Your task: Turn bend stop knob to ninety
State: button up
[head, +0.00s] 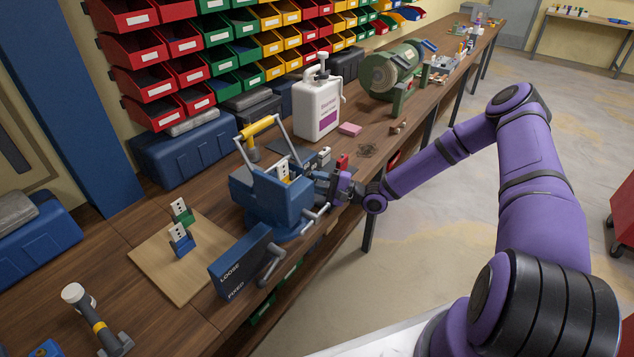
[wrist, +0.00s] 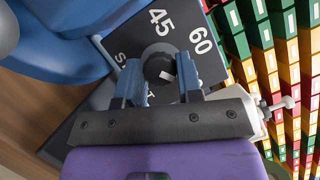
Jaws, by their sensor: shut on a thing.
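The bend stop knob (wrist: 155,66) is a small dark round knob with a white pointer mark, seen in the wrist view on a dark dial plate (wrist: 128,40). The plate shows the numbers 45 and 60 in white; other lettering is partly covered by my gripper. My gripper (wrist: 160,78) has one finger on each side of the knob and is shut on it. The white mark points toward the lower right of the picture, away from 45 and 60. No 90 is readable. In the head view my gripper (head: 342,187) is at the right side of the blue bender (head: 270,200); the knob is hidden there.
A yellow-handled lever (head: 260,127) rises from the bender. A LOOSE/FIXED blue box (head: 238,264) and a wooden board (head: 150,252) with small brackets lie nearer. A white jug (head: 318,108) and green grinder (head: 393,72) stand farther along the bench.

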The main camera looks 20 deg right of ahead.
dwell(0.4)
jog(key=o, duration=0.9)
jog(key=v, duration=1.1)
jog(key=shift+w, duration=0.1)
